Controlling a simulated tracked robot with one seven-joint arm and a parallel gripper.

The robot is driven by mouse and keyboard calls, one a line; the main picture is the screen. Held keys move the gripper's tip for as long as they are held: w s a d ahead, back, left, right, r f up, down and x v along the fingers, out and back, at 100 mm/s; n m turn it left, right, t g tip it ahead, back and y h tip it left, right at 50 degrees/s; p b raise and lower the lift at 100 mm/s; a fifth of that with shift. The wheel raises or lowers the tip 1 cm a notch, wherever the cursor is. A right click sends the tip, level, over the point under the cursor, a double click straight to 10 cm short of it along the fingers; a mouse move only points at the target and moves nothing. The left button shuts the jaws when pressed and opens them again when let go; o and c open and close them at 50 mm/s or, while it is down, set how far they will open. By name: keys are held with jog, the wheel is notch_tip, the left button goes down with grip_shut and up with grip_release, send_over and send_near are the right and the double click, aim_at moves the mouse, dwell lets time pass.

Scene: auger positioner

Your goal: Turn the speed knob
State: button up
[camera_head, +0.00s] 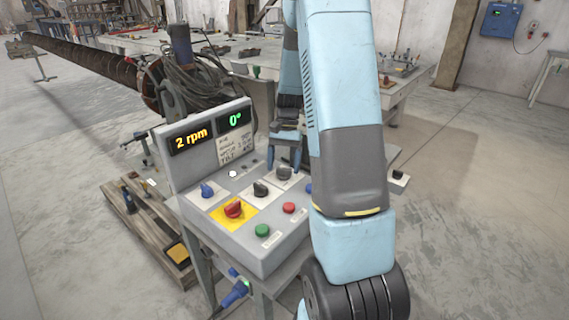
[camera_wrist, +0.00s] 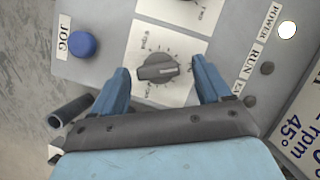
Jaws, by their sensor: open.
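The control panel (camera_head: 282,239) is a grey sloped box with several knobs and buttons. A dark grey knob with a pale pointer line (camera_wrist: 157,71) sits on a white dial plate (camera_wrist: 165,40) with a printed scale. The same knob shows at the panel's back right in the head view (camera_head: 284,173). The scale's small lettering is too blurred to read. My gripper (camera_wrist: 160,67) is open, with one finger on each side of this knob and a visible gap at both sides. In the head view my gripper (camera_head: 285,154) is just above the panel's back edge.
A blue JOG button (camera_wrist: 82,45) is left of the knob. A white lamp (camera_wrist: 287,30) is at upper right. A red knob on yellow (camera_head: 234,209), a black knob (camera_head: 261,189) and a green button (camera_head: 262,230) are nearby. The upright display (camera_head: 190,139) reads 2 rpm and 0°.

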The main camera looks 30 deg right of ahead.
jog(key=v, duration=1.3)
jog(key=shift+r, duration=0.25)
jog(key=shift+w, duration=0.1)
jog(key=s+a+r+n+t+h, duration=0.2)
jog(key=s+a+r+n+t, duration=0.2)
jog(key=s+a+r, duration=0.7)
jog(key=s+a+n+t, duration=0.2)
jog(key=s, duration=0.5)
jog(key=s+a+n+t+h, duration=0.1)
jog(key=s+a+n+t, duration=0.1)
jog(key=s, duration=0.6)
jog(key=shift+s+a+t, duration=0.2)
jog(key=shift+s+t, duration=0.1)
jog(key=shift+t, duration=0.2)
jog(key=shift+r, duration=0.1)
dwell(1.2)
